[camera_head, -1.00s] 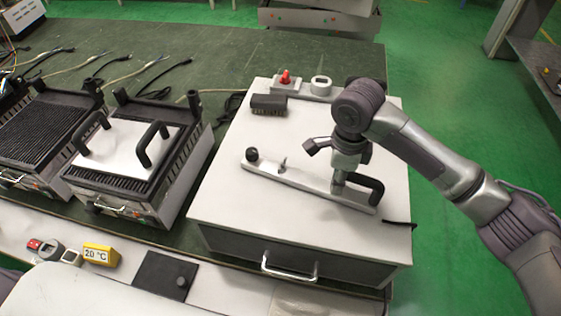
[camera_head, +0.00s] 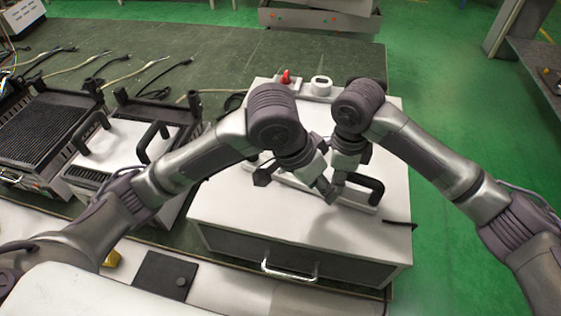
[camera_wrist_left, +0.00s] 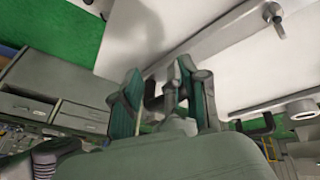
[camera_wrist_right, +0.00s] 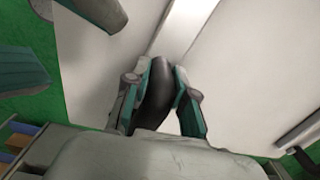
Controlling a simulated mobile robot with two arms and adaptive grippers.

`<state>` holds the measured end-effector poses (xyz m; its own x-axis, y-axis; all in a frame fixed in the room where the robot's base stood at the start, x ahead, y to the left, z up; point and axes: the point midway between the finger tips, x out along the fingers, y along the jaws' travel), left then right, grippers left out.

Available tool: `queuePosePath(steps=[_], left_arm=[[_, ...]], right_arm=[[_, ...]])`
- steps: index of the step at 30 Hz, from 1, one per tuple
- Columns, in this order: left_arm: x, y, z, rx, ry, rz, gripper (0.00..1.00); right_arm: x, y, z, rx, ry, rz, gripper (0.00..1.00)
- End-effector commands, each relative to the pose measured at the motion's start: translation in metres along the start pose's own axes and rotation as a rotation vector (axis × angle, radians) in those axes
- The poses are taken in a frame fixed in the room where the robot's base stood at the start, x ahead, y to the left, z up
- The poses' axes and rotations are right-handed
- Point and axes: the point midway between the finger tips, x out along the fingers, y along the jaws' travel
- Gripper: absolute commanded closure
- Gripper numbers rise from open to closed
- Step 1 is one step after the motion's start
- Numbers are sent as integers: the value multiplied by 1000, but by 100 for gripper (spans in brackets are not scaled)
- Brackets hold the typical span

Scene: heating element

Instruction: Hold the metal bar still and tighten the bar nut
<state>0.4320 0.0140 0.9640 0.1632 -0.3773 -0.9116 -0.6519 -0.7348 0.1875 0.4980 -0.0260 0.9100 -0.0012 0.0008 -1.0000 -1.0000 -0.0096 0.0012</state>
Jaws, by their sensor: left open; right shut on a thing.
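The long pale metal bar (camera_head: 293,182) lies on the white box top, largely covered by my arms; it also shows in the left wrist view (camera_wrist_left: 215,40). A black curved handle (camera_head: 374,188) stands at its right end. My right gripper (camera_head: 338,190) is shut on this handle, which shows between the fingers in the right wrist view (camera_wrist_right: 155,95). My left gripper (camera_head: 326,191) is open close beside the right one, over the bar; its fingers also show in its wrist view (camera_wrist_left: 160,80). A small stud (camera_wrist_left: 273,14) stands on the bar. I cannot make out the bar nut.
The white-topped box (camera_head: 235,210) has a front drawer handle (camera_head: 289,270). A red button (camera_head: 286,76) and a white ring (camera_head: 321,85) stand at its back edge. Grill units (camera_head: 45,130) stand to the left. The front of the box top is clear.

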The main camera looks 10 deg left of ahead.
Motion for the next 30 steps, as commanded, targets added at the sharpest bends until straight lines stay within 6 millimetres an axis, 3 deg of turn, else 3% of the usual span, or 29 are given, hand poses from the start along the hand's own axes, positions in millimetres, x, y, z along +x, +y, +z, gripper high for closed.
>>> queuePosePath(steps=[1, 4, 6, 11, 14, 24, 30], left_arm=[[-20, -30, 0, -33, 10, -82, 56], [-52, -74, 5, -70, 18, -175, 56], [-68, -92, 10, -75, 21, -201, 56], [-80, -111, 15, -71, 24, -222, 56], [-73, -114, 15, -70, 22, -222, 56], [-8, -128, 15, -70, 20, -220, 56], [21, -134, 14, -69, 22, -220, 56]], right_arm=[[0, 0, 0, 0, 0, 1, 100], [0, 0, 0, 0, 0, 1, 100], [0, 0, 0, 0, 0, 1, 100], [0, 0, 0, 0, 0, 1, 100], [0, 0, 0, 0, 0, 1, 100], [0, 0, 0, 0, 0, 0, 100], [0, 0, 0, 0, 0, 0, 100]])
